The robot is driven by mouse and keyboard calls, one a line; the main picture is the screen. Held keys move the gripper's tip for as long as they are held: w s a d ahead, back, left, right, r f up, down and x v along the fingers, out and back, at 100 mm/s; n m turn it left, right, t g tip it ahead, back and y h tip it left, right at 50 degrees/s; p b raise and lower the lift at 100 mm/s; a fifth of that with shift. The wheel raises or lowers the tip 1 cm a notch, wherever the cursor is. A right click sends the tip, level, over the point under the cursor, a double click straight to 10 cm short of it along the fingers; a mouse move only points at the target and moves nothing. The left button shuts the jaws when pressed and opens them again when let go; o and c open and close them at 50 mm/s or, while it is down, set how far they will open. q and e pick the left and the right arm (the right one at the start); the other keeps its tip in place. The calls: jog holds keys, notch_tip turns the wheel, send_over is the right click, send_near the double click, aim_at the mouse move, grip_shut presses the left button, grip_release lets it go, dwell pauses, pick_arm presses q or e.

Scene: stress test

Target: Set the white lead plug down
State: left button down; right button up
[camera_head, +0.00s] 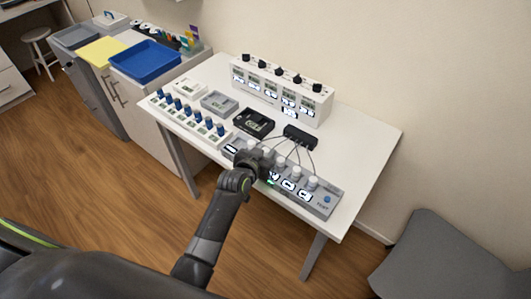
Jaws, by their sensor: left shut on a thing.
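My left gripper (258,160) reaches from below to the grey panel (325,202) at the table's front edge. It is shut on a white lead plug, mostly hidden behind the jaws; I cannot tell whether the plug touches the panel. Other white plugs stand upright along the panel, one (312,182) near its right end. Dark leads run from the black box (300,136) behind down to the panel. My right gripper is not in view.
A white unit with black knobs (282,88) stands at the back. A row of blue-capped items (188,113), a grey device (219,103) and a black device (254,122) lie to the left. The table's right side (368,140) is clear. A grey seat (440,262) stands at lower right.

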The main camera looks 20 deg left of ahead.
pick_arm(q)
jog(key=shift+f, duration=0.2)
jog(key=c, duration=1.3)
grip_release()
jog(key=shift+o, duration=0.2)
jog(key=shift+r, duration=0.2)
jog(key=shift+s, duration=0.25)
jog(key=v, duration=1.1)
jog(key=shift+s+b, duration=0.2)
jog(key=shift+b, duration=0.2)
jog(key=shift+a, duration=0.1)
